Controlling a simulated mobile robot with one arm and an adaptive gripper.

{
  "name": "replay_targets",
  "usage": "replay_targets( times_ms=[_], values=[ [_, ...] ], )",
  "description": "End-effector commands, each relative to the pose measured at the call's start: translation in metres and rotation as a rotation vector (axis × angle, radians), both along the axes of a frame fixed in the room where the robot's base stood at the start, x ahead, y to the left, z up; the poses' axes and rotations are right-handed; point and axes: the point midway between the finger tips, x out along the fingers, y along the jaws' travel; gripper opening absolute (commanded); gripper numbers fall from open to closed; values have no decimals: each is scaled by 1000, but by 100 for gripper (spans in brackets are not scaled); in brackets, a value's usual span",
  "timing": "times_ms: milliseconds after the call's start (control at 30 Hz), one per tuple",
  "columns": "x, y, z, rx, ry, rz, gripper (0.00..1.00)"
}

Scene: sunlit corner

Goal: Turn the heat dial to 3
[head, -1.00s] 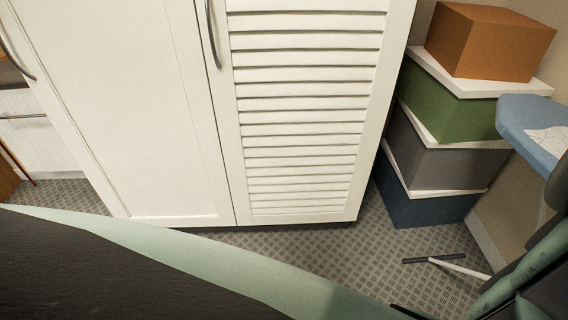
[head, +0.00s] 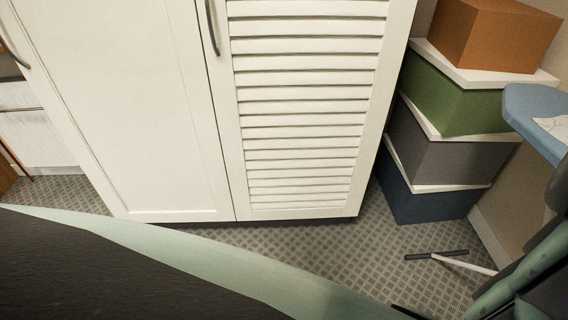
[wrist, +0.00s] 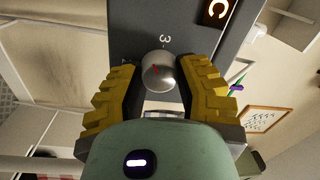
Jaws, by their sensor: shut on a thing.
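The heat dial (wrist: 158,70) is a round silver knob on a dark grey panel (wrist: 150,22) in the wrist view. A small red mark shows on its face, left of centre. A white "3" is printed on the panel just above the dial, slightly right of the red mark. My gripper (wrist: 160,74) has yellow ridged fingers and is shut on the dial, one finger on each side. The fingers hide the panel to the left and right of the dial. The dial is not seen in the head view.
In the head view a white cabinet (head: 140,110) with a louvred door fills the middle. Stacked boxes (head: 450,100) stand right of it, beside a blue board end (head: 530,115). A lit "C" display (wrist: 216,11) is on the panel. Patterned floor (head: 380,245) is mostly clear.

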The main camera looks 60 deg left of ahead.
Motion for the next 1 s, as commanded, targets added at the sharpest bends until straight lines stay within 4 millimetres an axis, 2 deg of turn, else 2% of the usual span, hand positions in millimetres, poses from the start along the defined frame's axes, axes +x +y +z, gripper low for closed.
replay_targets(
  times_ms=[33,500,1000],
  values=[
    [-1,0,-6,42,-15,-2,0],
    [-2,-1,-6,361,-208,-8,0],
    [-1,-1,-5,482,-280,-9,0]
  ],
)
